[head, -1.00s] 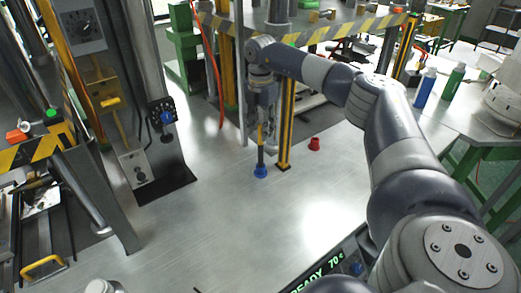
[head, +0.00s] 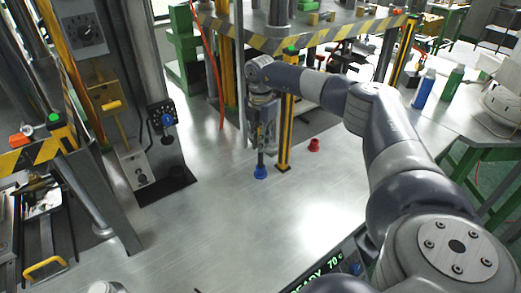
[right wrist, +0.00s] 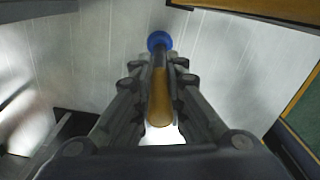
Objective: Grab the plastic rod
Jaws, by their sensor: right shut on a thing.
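The plastic rod (right wrist: 159,98) is amber and stands upright with its lower end at a round blue base (right wrist: 159,41). In the head view the blue base (head: 260,172) stands on the grey metal surface, and the rod above it is mostly hidden by the gripper. My right gripper (head: 262,148) points straight down over the base. In the right wrist view its fingers (right wrist: 156,82) are shut on the rod from both sides. My left gripper is not in view.
A yellow-and-black post (head: 284,130) stands close to the right of my right gripper. A red cup-like piece (head: 314,145) sits just beyond it. A striped press frame (head: 300,40) is behind. The metal surface in front is clear.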

